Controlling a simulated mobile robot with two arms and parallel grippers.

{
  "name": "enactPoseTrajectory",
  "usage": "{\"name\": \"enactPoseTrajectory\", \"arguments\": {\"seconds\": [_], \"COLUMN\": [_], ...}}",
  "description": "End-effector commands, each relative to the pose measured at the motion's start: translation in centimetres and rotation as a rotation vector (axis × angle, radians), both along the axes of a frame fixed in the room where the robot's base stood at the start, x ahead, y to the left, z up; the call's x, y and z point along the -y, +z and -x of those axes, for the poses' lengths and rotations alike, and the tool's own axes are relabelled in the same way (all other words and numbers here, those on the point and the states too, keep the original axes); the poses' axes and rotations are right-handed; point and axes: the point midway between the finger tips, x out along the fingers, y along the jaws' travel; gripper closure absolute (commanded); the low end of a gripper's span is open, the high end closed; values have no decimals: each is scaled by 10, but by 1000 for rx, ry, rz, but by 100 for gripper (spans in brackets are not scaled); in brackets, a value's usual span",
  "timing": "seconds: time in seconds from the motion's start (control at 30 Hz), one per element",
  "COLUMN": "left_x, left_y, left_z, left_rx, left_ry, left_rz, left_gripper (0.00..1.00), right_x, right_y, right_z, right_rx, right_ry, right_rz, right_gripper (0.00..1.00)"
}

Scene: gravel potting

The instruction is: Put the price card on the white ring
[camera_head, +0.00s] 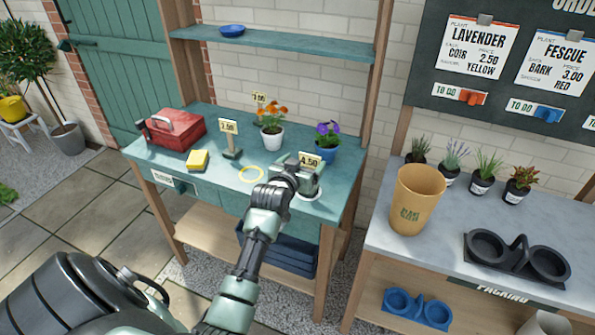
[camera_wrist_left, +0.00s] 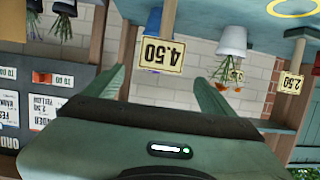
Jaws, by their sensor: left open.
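A yellow price card reading 4.50 (camera_head: 309,160) stands upright at the front right of the green bench, and it also shows upside down in the left wrist view (camera_wrist_left: 162,56). My left gripper (camera_head: 302,180) is open at this card. In the left wrist view the fingers (camera_wrist_left: 166,92) are spread, with the card just beyond the gap between them. A white ring (camera_head: 318,195) shows partly around the gripper's far side; my gripper hides most of it and the card's base, so I cannot tell whether the base is inside it. My right gripper is out of view.
A 2.50 card (camera_head: 228,127) stands farther left, near a yellow ring (camera_head: 251,174) and a yellow sponge (camera_head: 197,160). Orange flowers in a white pot (camera_head: 272,138) and purple flowers in a blue pot (camera_head: 326,152) stand behind. A red toolbox (camera_head: 174,130) is at left.

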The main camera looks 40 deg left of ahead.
Motion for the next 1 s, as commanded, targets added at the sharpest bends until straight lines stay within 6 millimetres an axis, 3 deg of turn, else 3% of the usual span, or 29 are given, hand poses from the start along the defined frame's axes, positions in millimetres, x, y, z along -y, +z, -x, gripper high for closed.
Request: {"name": "enactPoseTrajectory", "arguments": {"seconds": [0.1,0.3,0.63,0.73,0.77,0.87,0.97,1.0], "left_x": [6,13,15,18,20,35,60,72], "left_y": [5,13,17,8,0,-51,-135,-173], "left_z": [21,44,52,51,51,52,65,75], "left_rx": [1,0,0,-15,-28,-108,-237,-296], "left_ry": [1,0,0,-5,-9,-39,-88,-110], "left_rz": [-1,0,0,3,5,17,33,39], "left_gripper": [15,15,15,15,15,15,15,15], "right_x": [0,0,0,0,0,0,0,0], "right_y": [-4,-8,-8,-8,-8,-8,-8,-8], "right_z": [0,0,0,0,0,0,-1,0], "right_rx": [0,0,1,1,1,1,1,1], "right_ry": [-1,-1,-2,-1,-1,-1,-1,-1], "right_rz": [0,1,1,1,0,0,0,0], "right_gripper": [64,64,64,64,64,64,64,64]}}
